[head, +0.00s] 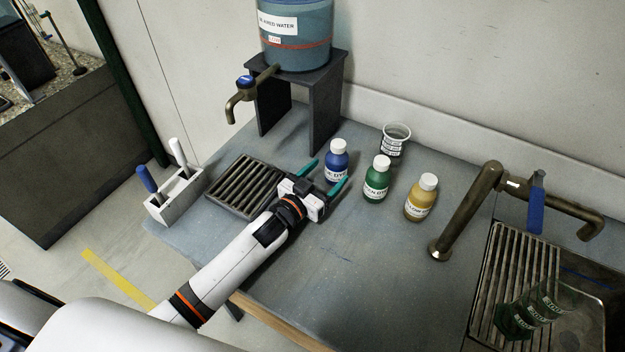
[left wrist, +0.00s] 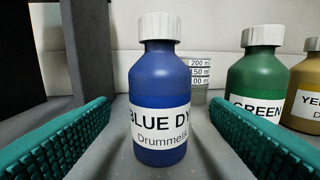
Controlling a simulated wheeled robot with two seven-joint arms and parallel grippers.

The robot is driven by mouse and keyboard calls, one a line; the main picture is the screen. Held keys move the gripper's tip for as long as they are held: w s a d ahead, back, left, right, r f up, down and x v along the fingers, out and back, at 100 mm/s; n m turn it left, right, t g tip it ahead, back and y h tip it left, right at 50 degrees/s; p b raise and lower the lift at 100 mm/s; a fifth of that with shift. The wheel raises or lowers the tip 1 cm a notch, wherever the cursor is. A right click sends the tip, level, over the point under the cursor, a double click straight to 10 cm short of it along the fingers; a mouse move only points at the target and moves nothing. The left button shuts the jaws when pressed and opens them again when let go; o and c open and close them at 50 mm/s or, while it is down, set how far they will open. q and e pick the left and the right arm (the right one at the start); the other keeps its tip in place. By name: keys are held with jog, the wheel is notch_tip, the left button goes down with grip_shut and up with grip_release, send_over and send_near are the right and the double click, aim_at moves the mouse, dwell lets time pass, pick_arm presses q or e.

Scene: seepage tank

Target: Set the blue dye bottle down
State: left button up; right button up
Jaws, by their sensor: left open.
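The blue dye bottle (head: 337,163) stands upright on the grey table, with a white cap and a white label. In the left wrist view the blue dye bottle (left wrist: 158,95) stands between the two teal fingers, with a gap on each side. My left gripper (head: 327,174) is open around or just in front of the bottle, its fingers pointing at it. The fingers do not touch the bottle in the wrist view. My right gripper is not in view.
A green dye bottle (head: 376,180) and a yellow bottle (head: 421,198) stand to the right. A measuring cup (head: 394,141) is behind. A water tank (head: 296,35) sits on a dark stand (head: 322,110). A drain grate (head: 243,187) lies left; a sink tap (head: 468,207) is right.

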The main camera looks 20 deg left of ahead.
pick_arm(q)
jog(key=p+v, duration=0.1)
jog(key=v, duration=0.4)
jog(key=shift+s+a, duration=0.1)
jog(key=shift+s, duration=0.2)
